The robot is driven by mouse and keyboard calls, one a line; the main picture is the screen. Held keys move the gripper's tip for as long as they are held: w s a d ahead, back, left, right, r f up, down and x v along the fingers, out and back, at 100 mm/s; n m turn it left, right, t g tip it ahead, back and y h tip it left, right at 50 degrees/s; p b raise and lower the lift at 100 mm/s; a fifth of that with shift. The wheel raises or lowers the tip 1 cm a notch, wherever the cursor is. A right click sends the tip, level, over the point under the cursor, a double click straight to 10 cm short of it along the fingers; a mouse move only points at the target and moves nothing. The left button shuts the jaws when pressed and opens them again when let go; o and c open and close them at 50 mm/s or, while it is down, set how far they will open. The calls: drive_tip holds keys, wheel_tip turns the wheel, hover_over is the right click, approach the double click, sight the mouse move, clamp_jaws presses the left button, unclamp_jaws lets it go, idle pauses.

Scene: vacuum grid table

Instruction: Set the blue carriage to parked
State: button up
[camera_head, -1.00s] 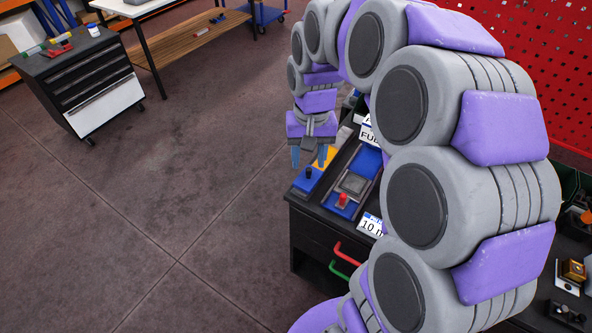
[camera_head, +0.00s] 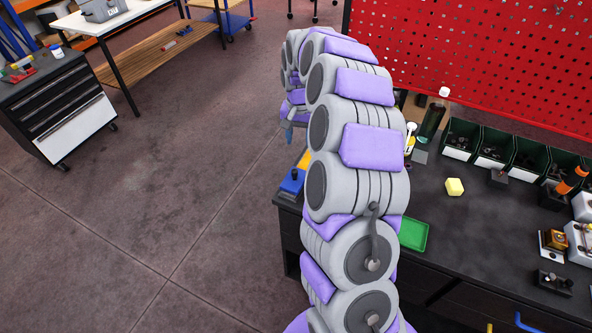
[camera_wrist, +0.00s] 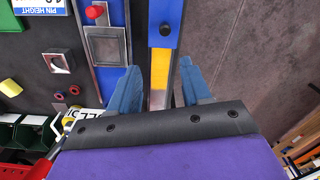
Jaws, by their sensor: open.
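A blue block with a black knob, which looks like the blue carriage (camera_head: 291,184), sits at the left end of the dark bench. In the wrist view the blue block with its black knob (camera_wrist: 165,29) is at the top, on a narrow track with a yellow strip (camera_wrist: 159,70). My gripper (camera_wrist: 157,86) is open and empty. Its two blue fingers are spread either side of the track's yellow part, apart from the knob. In the head view my arm hides most of the track, and only part of my gripper (camera_head: 289,134) shows.
Beside the track in the wrist view is a second fixture with a red knob (camera_wrist: 95,12) and a silver square plate (camera_wrist: 105,45). A yellow block (camera_head: 454,187), a green tray (camera_head: 413,233) and dark bins (camera_head: 491,146) are on the bench. Open floor lies left of it.

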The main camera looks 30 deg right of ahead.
sight(294, 170)
drive_tip(key=a+f, duration=0.1)
drive_tip(key=f, duration=0.2)
drive_tip(key=a+f+b, duration=0.1)
drive_tip(key=f, duration=0.2)
drive_tip(key=a+f, duration=0.1)
drive_tip(key=f, duration=0.3)
drive_tip(key=shift+s+f, duration=0.1)
drive_tip(key=f, duration=0.1)
drive_tip(key=d+f, duration=0.1)
drive_tip(key=d+f+b, duration=0.1)
drive_tip(key=shift+d+f, duration=0.25)
drive_tip(key=shift+f, duration=0.15)
drive_tip(key=shift+a+r, duration=0.1)
drive_tip(key=shift+a, duration=0.9)
drive_tip(key=shift+c, duration=1.5)
drive_tip(key=shift+d, duration=0.7)
drive_tip(key=c, duration=0.4)
clamp_jaws()
drive_tip(key=shift+a, duration=0.35)
